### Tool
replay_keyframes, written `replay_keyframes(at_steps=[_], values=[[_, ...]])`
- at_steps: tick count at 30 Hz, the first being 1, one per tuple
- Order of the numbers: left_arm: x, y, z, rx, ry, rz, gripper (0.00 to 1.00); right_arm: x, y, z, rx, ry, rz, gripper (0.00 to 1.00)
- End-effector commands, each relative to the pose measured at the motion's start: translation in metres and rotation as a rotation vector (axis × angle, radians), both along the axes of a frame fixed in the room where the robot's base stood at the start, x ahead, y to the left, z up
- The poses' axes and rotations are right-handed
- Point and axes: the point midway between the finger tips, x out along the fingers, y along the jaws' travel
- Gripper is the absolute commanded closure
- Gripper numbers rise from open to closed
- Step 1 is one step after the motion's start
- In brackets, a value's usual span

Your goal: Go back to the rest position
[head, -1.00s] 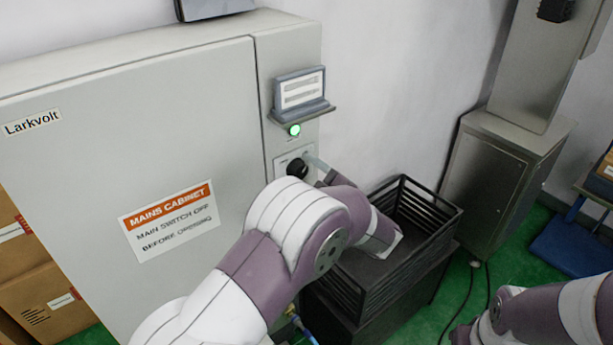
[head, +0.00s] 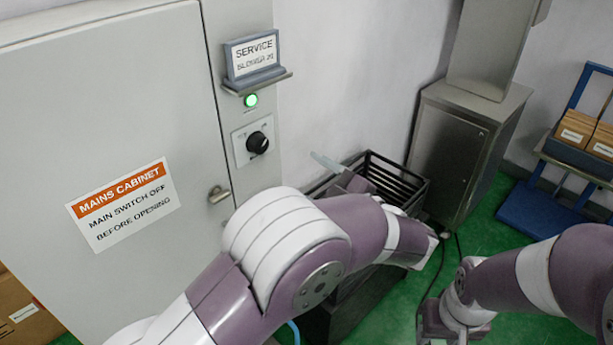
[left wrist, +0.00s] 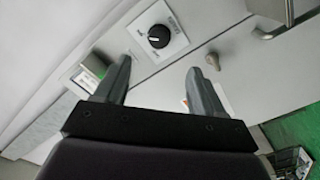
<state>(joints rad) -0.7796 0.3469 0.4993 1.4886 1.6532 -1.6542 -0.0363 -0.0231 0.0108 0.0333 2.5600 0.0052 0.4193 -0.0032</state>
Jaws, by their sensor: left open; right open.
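My left gripper (head: 326,162) shows in the head view as a grey fingertip beyond my left arm, in front of the wall to the right of the cabinet. The arm hides the rest. In the left wrist view its two fingers (left wrist: 160,82) are apart with nothing between them. The black knob (head: 257,143) on its white plate is clear of the fingers; it also shows in the left wrist view (left wrist: 158,36). My right gripper (head: 432,322) hangs low over the green floor at the lower right, open, partly seen.
The grey mains cabinet (head: 120,110) has a door handle (head: 219,194), a lit green lamp (head: 251,100) and a service sign (head: 252,55) on a ledge. A black slatted crate (head: 395,180) stands behind my left arm. A steel cabinet (head: 450,150) and blue trolley (head: 540,212) stand right.

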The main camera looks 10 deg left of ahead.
Motion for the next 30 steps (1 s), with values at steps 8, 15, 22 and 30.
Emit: replay_keyframes(at_steps=[8, 15, 22, 30], values=[[0.002, -0.001, -0.003, -0.010, 0.007, -0.015, 0.31, 0.000, 0.000, 0.000, 0.000, 0.000, 0.000, 0.53], [0.051, -0.102, -0.071, -0.038, 0.321, -0.775, 0.31, 0.000, 0.000, 0.000, 0.000, 0.000, 0.000, 0.53], [-0.080, -0.042, -0.173, 0.067, 1.225, -1.419, 0.31, 0.000, 0.000, 0.000, 0.000, 0.000, 0.000, 0.53], [-0.193, 0.107, -0.175, 0.026, 1.676, -1.355, 0.31, 0.000, 0.000, 0.000, 0.000, 0.000, 0.000, 0.53]])
